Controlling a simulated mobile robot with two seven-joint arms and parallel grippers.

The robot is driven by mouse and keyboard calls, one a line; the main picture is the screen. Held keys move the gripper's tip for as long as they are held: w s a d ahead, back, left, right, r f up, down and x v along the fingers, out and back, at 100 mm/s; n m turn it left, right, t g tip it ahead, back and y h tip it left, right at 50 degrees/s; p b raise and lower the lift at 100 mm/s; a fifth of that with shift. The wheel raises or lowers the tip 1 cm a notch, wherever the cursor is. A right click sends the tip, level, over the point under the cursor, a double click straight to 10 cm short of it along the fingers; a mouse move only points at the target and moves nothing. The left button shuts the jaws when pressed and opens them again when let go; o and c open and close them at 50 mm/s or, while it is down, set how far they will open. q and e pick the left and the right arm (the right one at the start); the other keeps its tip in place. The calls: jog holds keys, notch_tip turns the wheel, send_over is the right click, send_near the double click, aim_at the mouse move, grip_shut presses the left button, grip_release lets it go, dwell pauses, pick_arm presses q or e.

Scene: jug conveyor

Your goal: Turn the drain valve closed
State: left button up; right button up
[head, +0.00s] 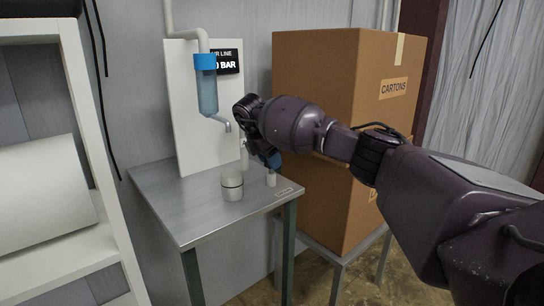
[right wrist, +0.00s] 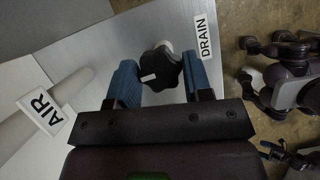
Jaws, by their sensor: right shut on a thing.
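The drain valve's black lobed knob (right wrist: 160,72) has a white mark on one lobe and sits beside the DRAIN label (right wrist: 206,36) in the right wrist view. My right gripper (right wrist: 159,64) has its blue fingers on either side of the knob, shut on it. In the head view my right gripper (head: 270,160) points down over the valve's short white stem (head: 271,179) at the table's right edge. The knob itself is hidden there by the gripper, so how far it is turned cannot be told.
A blue-capped filter bowl (head: 207,90) with a bent spout hangs on the white panel (head: 185,120). Large cartons (head: 315,85) stand close behind my right arm. White shelving (head: 80,120) is at left.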

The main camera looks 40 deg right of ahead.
jog(key=shift+r+m, duration=0.1)
jog(key=shift+m, duration=0.3)
jog(key=o, duration=0.9)
jog(key=shift+r, duration=0.15)
jog(key=v, duration=0.5)
jog(key=p+v, duration=0.1)
jog(key=v, duration=0.4)
jog(key=shift+w+a+r, duration=0.1)
jog(key=shift+w+r, duration=0.05)
jog(key=shift+w, duration=0.05)
